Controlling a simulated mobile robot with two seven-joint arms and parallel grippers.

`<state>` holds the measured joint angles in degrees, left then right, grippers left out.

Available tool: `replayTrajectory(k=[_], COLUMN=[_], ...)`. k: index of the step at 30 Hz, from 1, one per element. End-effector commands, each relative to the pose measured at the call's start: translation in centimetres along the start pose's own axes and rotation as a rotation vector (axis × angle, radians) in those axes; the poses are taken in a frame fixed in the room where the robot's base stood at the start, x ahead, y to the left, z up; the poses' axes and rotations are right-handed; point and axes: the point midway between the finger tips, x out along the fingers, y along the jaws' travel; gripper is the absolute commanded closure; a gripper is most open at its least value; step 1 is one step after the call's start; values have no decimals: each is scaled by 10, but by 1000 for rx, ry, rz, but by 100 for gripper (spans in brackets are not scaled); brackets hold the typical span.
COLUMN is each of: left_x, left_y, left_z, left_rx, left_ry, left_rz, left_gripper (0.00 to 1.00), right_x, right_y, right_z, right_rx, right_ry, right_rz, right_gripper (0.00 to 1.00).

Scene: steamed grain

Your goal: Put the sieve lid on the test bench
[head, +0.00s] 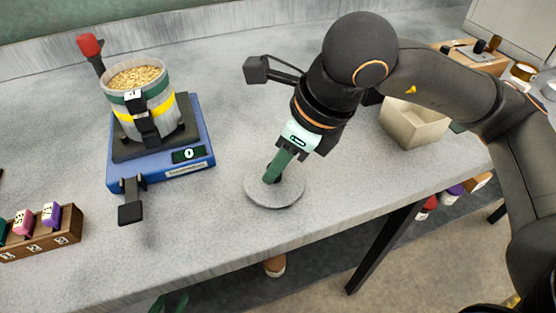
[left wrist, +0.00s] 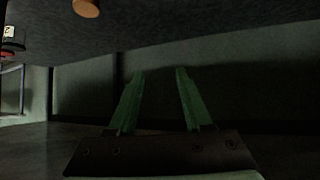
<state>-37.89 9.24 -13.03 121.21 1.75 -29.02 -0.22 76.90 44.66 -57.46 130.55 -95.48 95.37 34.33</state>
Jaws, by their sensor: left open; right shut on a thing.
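The sieve lid (head: 258,192) is a round grey disc, lying flat near the front edge of the grey test bench (head: 225,215). My right gripper (head: 275,178) points down and is shut on the lid's middle. The lid looks at bench level, but I cannot tell whether its whole underside touches. My left gripper (head: 170,303) shows only as green fingertips at the bottom of the head view, below the bench's front edge. In the left wrist view its green fingers (left wrist: 157,75) are apart with nothing between them.
A sieve of grain (head: 135,78) with green and yellow bands stands on a blue scale (head: 160,177) at the left. A wooden rack (head: 50,240) holds small coloured items. An open beige box (head: 412,128) stands to the right. The bench between scale and lid is clear.

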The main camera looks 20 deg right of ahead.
Motion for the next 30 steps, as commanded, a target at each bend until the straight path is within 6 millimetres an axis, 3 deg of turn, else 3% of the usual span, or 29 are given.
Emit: replayTrajectory(k=[23,24,30], left_x=[1,0,1], left_y=[-3,-3,-3], left_z=[-24,-24,-24], left_rx=[17,18,18], left_ry=[88,90,87], left_rz=[-8,-8,-8], left_gripper=[50,50,50], right_x=[2,2,2], right_y=[0,0,0], right_z=[-1,-1,-1], right_rx=[0,0,0], right_ry=[0,0,0], right_rz=[0,0,0], right_gripper=[100,67,45])
